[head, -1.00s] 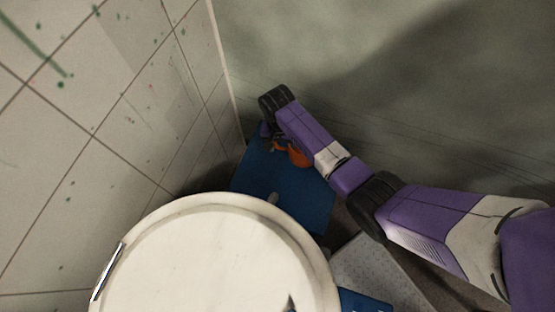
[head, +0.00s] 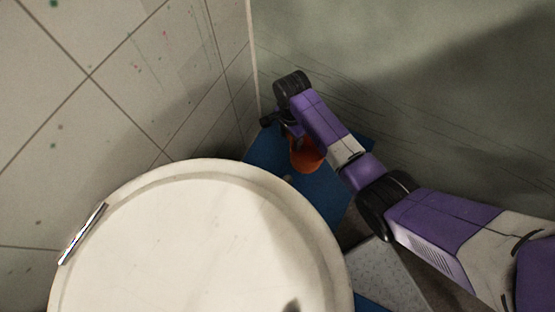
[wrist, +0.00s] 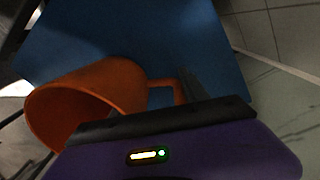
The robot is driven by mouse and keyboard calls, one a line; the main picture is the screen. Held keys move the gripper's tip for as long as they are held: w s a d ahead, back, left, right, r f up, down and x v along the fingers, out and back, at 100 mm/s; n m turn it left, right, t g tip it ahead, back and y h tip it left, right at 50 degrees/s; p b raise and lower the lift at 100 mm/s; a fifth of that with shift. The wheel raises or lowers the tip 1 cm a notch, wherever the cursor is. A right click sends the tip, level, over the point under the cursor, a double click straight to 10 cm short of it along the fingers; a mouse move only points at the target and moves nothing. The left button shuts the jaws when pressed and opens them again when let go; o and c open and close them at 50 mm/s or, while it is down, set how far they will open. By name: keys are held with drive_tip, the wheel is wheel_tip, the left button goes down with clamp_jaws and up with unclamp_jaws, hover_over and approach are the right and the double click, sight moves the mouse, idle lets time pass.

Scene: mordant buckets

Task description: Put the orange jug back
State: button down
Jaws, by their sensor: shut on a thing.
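The orange jug (head: 306,158) shows below my forearm in the head view, over a blue surface (head: 262,150). In the wrist view the jug (wrist: 105,92) lies across the left half, with its open mouth toward the lower left and its handle (wrist: 178,92) on the right. My gripper (wrist: 188,98) is shut on the jug at the handle side. In the head view my gripper (head: 297,140) is mostly hidden under my wrist. I cannot tell whether the jug touches the blue surface (wrist: 215,50).
A large round white-topped drum (head: 190,240) stands close in front, left of my arm. A tiled wall (head: 120,90) and a green-grey wall (head: 430,80) meet in a corner just beyond my wrist. A grey textured slab (head: 385,275) lies below my arm.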

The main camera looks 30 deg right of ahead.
drive_tip(key=s+a, duration=0.2)
drive_tip(key=a, duration=0.1)
drive_tip(key=s+a, duration=0.1)
drive_tip(key=a, duration=0.1)
drive_tip(key=shift+s+a, duration=0.1)
drive_tip(key=shift+s, duration=0.15)
drive_tip(key=a, duration=0.1)
drive_tip(key=s+a, duration=0.2)
drive_tip(key=shift+s+a+f, duration=0.25)
drive_tip(key=shift+a+f, duration=0.1)
drive_tip(key=shift+f, duration=0.4)
drive_tip(key=shift+f, duration=0.15)
drive_tip(key=c, duration=0.6)
unclamp_jaws()
drive_tip(key=r+p, duration=0.1)
drive_tip(key=r, duration=0.3)
drive_tip(key=r+p, duration=0.1)
drive_tip(key=r, duration=0.3)
drive_tip(key=r+p, duration=0.1)
drive_tip(key=r, duration=0.3)
drive_tip(key=shift+w+r, duration=0.2)
drive_tip(key=shift+w, duration=0.1)
